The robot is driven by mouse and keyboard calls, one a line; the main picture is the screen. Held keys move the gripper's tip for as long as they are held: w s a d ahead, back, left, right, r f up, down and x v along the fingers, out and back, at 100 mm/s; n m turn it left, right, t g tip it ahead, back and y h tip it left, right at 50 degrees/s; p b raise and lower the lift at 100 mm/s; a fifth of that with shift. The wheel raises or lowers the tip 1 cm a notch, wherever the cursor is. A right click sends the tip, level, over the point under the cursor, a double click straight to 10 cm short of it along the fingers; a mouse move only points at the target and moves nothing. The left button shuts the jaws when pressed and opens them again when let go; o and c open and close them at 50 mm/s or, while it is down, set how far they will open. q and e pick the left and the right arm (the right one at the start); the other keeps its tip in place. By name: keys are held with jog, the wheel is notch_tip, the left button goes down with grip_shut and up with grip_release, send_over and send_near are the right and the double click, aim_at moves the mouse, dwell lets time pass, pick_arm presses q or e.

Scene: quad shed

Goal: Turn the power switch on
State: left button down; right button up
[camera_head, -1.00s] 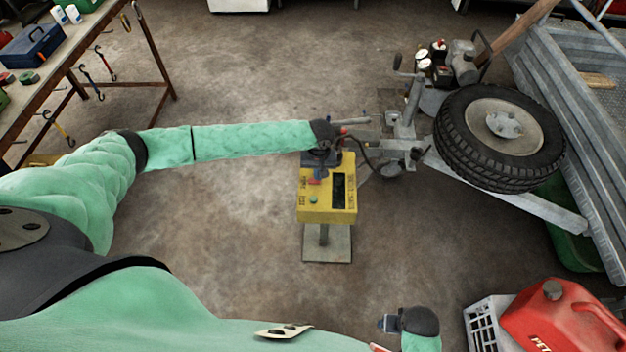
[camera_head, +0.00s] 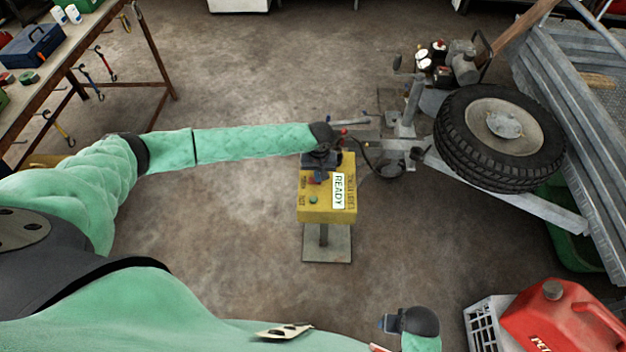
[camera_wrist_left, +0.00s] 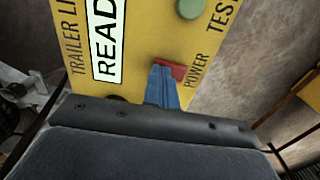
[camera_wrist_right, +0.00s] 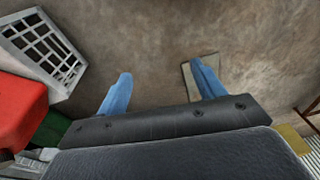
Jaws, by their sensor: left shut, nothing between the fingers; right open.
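The yellow trailer light tester box (camera_head: 325,215) stands on a post with a square grey foot. Its display (camera_head: 339,191) is lit white and reads READY. The red power switch (camera_wrist_left: 173,70) sits beside the word POWER in the left wrist view. A round green button (camera_wrist_left: 189,8) is by the word TEST. My left gripper (camera_wrist_left: 163,75) is shut and empty, its blue fingertips at the red switch and covering part of it. In the head view the left gripper (camera_head: 318,177) is over the box's upper left. My right gripper (camera_wrist_right: 161,84) is open and empty, away from the box.
A trailer with a spare wheel (camera_head: 500,130) stands to the right of the box. A red petrol can (camera_head: 560,318) and a white crate (camera_head: 482,325) are at the lower right. A workbench (camera_head: 75,50) is at the upper left. The floor left of the box is clear.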

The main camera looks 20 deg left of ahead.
pick_arm(q)
jog(key=shift+r+p, duration=0.65)
jog(key=shift+p, duration=0.1)
jog(key=shift+r+p, duration=0.55)
jog(key=shift+p, duration=0.05)
jog(key=shift+r+p, duration=0.45)
jog(key=shift+p, duration=0.1)
jog(key=shift+r+p, duration=0.75)
jog(key=shift+p, duration=0.05)
jog(key=shift+r+p, duration=0.3)
jog(key=shift+r, duration=0.05)
jog(key=shift+r+p, duration=0.4)
jog(key=shift+p, duration=0.05)
jog(key=shift+r+p, duration=0.25)
jog(key=shift+p, duration=0.05)
pick_arm(e)
jog(key=s+d+f, duration=0.2)
jog(key=f, duration=0.9)
jog(key=s+d+f, duration=0.2)
jog(key=f, duration=0.9)
jog(key=shift+s+d+f+t+h, duration=0.2)
jog(key=shift+d+t+h, duration=0.05)
jog(key=shift+t+h, duration=0.05)
